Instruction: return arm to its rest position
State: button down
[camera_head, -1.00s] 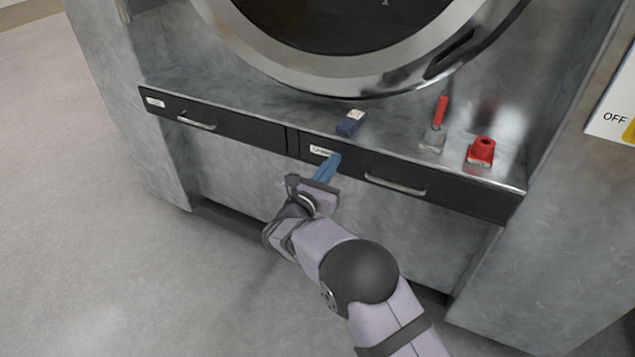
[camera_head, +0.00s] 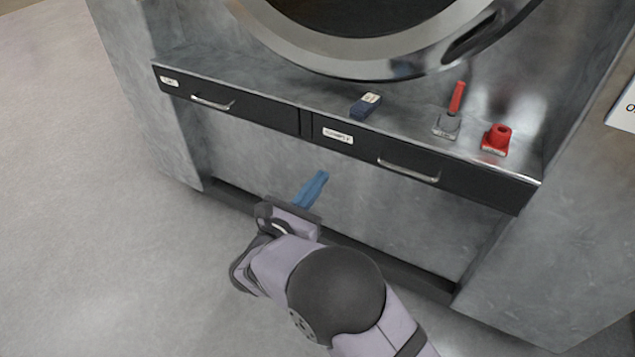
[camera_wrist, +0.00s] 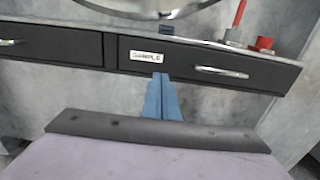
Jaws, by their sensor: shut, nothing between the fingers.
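My gripper (camera_head: 322,176) has blue fingers. In the head view it is in front of the washer's lower panel, below the drawers and apart from them. In the wrist view the blue fingers (camera_wrist: 158,80) lie side by side, shut and empty, pointing toward the drawer front. My arm extends up from the bottom of the head view. The drawer labelled SAMPLE (camera_head: 455,178) is shut, with a metal handle (camera_head: 409,171). The left drawer (camera_head: 250,114) is also shut.
The washer's round door (camera_head: 350,66) is above. Open floor (camera_head: 90,240) lies to the left.

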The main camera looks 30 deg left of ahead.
jog(key=w+d+f+m+g+h, duration=0.1)
jog(key=d+f+m+g+h, duration=0.25)
jog(key=d, duration=0.75)
jog(key=d+m+g+h, duration=0.2)
jog(key=d+m+g, duration=0.3)
jog(key=d, duration=0.5)
jog(key=w+d+f+m+g+h, duration=0.1)
jog(key=d+f+m+g+h, duration=0.3)
jog(key=d, duration=0.7)
jog(key=s+d+f+m+g+y, duration=0.1)
jog(key=s+d+m+g+y, duration=0.3)
jog(key=s+m, duration=0.65)
jog(key=s+d+f+m+g+y, duration=0.15)
jog(key=s+d+m+y, duration=0.5)
jog(key=m, duration=0.65)
notch_tip(320, 180, up, 23)
jog(key=s+h+p, duration=0.1)
jog(key=p, duration=2.1)
jog(key=shift+s+p, duration=0.3)
jog(key=shift+s, duration=0.05)
jog(key=shift+d, duration=0.1)
